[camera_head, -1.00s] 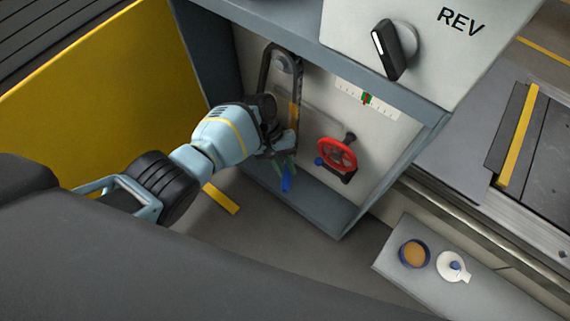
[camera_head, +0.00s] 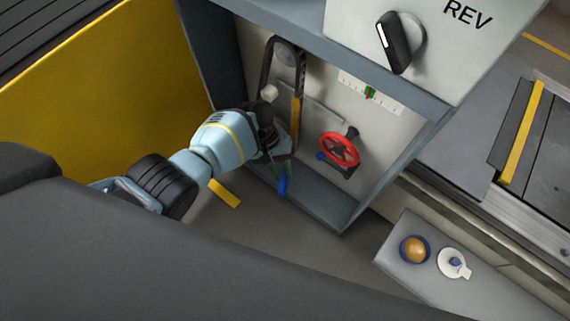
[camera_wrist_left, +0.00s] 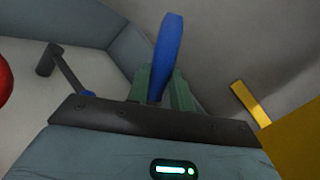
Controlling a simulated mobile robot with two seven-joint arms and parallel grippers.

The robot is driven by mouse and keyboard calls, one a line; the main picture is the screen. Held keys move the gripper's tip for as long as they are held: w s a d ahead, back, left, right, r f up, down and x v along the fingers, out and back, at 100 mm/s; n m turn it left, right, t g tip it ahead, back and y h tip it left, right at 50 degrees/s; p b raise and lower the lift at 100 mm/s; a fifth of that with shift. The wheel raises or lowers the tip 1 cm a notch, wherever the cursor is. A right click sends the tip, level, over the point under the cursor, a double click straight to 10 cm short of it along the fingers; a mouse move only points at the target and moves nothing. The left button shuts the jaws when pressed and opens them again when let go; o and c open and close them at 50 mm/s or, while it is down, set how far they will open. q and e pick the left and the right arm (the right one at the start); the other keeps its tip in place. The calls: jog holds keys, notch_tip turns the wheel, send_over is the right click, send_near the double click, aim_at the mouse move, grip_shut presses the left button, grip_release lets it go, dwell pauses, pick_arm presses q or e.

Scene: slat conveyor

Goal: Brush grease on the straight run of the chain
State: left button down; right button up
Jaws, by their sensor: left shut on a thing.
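The chain (camera_head: 299,72) is a dark loop around a grey wheel (camera_head: 287,53) inside the open cabinet. An amber stretch (camera_head: 296,110) shows on its straight right-hand run. My left gripper (camera_head: 280,166) is just below and in front of the chain, its green fingers shut on a blue handle (camera_head: 283,184). In the left wrist view the blue handle (camera_wrist_left: 167,50) sticks out between the fingers (camera_wrist_left: 160,85). A small pale blob (camera_head: 269,92) shows above my wrist, beside the chain; I cannot tell if it is the brush head. Brush contact with the chain is hidden. My right gripper is out of view.
A red handwheel (camera_head: 339,149) stands right of the chain, below a scale with a green and red mark (camera_head: 370,93). A grey shelf holds a blue-rimmed pot of amber grease (camera_head: 414,250) and a white dish (camera_head: 453,263). A yellow panel (camera_head: 100,90) is at left.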

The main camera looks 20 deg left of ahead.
pick_arm(q)
jog(key=s+p, duration=0.1)
jog(key=s, duration=0.1)
jog(key=s+a+p, duration=0.1)
jog(key=shift+s+a, duration=0.15)
jog(key=shift+s, duration=0.25)
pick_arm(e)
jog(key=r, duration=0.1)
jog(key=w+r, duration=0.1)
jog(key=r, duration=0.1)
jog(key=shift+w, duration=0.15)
pick_arm(q)
jog(key=shift+s+p, duration=0.1)
jog(key=shift+p, duration=0.25)
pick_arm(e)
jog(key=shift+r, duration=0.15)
pick_arm(q)
jog(key=s+p, duration=0.1)
jog(key=s+a+p, duration=0.1)
jog(key=shift+s, duration=0.3)
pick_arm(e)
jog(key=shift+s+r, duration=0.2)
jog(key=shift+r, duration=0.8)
pick_arm(q)
jog(key=shift+w, duration=0.1)
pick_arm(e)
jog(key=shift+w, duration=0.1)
